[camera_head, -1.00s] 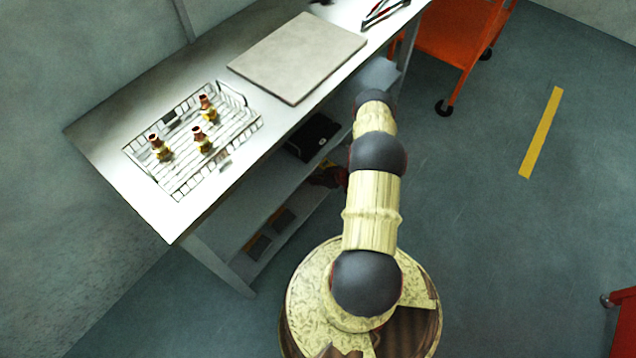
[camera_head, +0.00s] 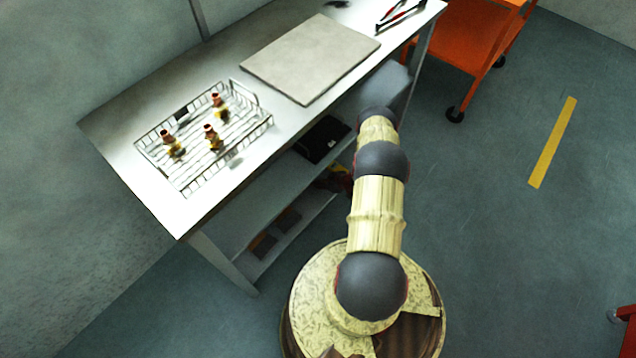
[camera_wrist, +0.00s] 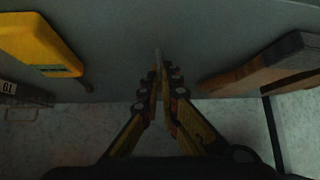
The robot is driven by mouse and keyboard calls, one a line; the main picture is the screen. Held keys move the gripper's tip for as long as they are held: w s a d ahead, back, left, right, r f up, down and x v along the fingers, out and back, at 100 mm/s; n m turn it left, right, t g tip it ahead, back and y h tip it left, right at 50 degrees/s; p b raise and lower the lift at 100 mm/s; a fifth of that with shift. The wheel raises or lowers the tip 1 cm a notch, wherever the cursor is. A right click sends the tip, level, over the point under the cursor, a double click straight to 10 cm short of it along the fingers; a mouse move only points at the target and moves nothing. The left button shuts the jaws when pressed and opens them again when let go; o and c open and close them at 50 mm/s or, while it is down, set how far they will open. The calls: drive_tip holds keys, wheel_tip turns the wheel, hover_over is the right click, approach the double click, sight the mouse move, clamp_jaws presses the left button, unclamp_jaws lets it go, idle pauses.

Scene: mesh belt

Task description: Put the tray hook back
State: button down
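My gripper (camera_wrist: 158,82) shows in the wrist view with its fingers drawn together around a thin, pale strip (camera_wrist: 158,58). The strip stands out a little past the fingertips; I take it for the tray hook, though most of it is hidden. In the head view my arm hides the gripper beyond the table's right front edge. A wire mesh tray (camera_head: 188,186) lies on the left part of the table. It holds three brass-coloured fittings (camera_head: 213,137), and no hook shows on it.
A grey board (camera_head: 310,58) and red-handled pliers (camera_head: 400,14) lie on the table (camera_head: 120,125). An orange cart (camera_head: 470,38) stands at the right. In the wrist view, a yellow device (camera_wrist: 40,42) lies left of my fingers and a brown-and-grey object (camera_wrist: 265,65) right. Open floor lies to the right.

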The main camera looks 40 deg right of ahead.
drive_tip(key=c, duration=2.1)
unclamp_jaws()
drive_tip(key=shift+o, duration=0.7)
drive_tip(key=v, duration=1.2)
